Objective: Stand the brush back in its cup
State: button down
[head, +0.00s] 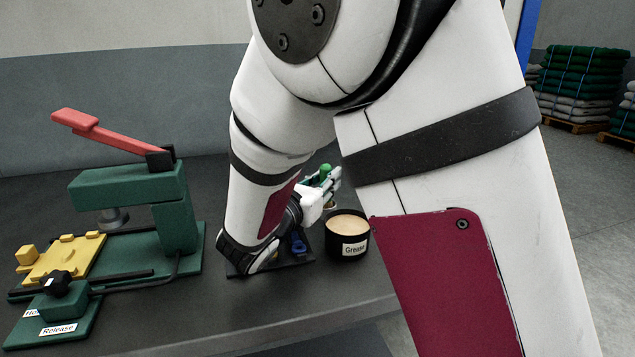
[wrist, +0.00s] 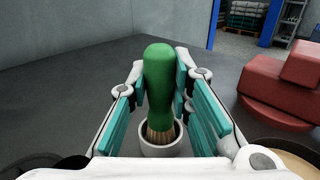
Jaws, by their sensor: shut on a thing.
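The brush (wrist: 159,62) has a thick green handle and tan bristles that point down. My gripper (wrist: 163,85) is shut on its handle, with a teal-padded finger on each side. The brush stands roughly upright. In the wrist view the bristles overlap the opening of a small white cup (wrist: 160,150); I cannot tell how deep they reach. In the head view the green handle top (head: 325,170) shows at my gripper (head: 327,184), and my arm hides most of the rest.
A black pot of grease (head: 347,248), labelled, stands just right of my gripper. A green press (head: 180,210) with a red lever and yellow plate stands at left. A red block-shaped object (wrist: 280,95) is at right in the wrist view. The table's front edge is near.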

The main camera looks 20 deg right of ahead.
jog(key=shift+f, duration=0.15)
jog(key=c, duration=1.4)
grip_release()
jog(key=shift+c, duration=0.2)
